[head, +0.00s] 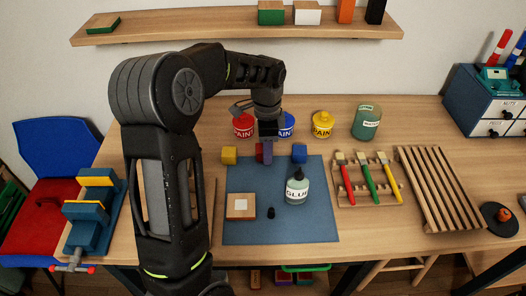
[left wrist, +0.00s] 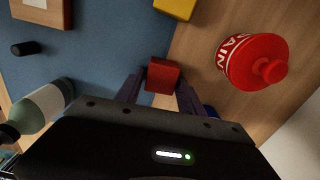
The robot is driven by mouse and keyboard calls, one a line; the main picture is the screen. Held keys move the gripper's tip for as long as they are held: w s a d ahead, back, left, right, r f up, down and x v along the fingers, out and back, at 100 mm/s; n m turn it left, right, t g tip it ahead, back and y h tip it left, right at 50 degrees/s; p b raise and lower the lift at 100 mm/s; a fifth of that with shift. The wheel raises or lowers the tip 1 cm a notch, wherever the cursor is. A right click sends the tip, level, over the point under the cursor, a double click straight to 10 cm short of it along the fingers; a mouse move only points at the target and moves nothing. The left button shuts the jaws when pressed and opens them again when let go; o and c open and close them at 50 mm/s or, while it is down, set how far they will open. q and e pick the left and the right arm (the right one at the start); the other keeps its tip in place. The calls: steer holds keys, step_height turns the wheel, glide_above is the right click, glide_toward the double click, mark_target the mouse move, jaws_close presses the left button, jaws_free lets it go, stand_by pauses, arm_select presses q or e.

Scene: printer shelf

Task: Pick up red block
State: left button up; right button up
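The red block (head: 259,153) stands at the back edge of the blue mat (head: 270,225), between a yellow and a blue block. My left gripper (head: 267,153) points down over it and partly hides it in the head view. In the left wrist view the red block (left wrist: 163,75) sits centred between the two purple fingertips (left wrist: 160,82). The fingers are spread, one on each side, with slim gaps to the block, so the gripper looks open. I cannot tell how far the tips reach down beside it. My right gripper is not in view.
The yellow block (head: 229,154) and blue block (head: 299,153) stand close on either side. Red (head: 243,125), blue (head: 287,124) and yellow (head: 322,124) paint pots stand behind. A glue bottle (head: 297,188) and a wooden piece (head: 241,206) are on the mat.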

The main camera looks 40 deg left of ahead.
arm_select(q)
jaws_close()
steer(key=shift+r, duration=0.1)
stand_by(0.3)
step_height(320, 180, up, 10)
steer(key=shift+f, duration=0.1)
stand_by(0.4)
stand_by(0.4)
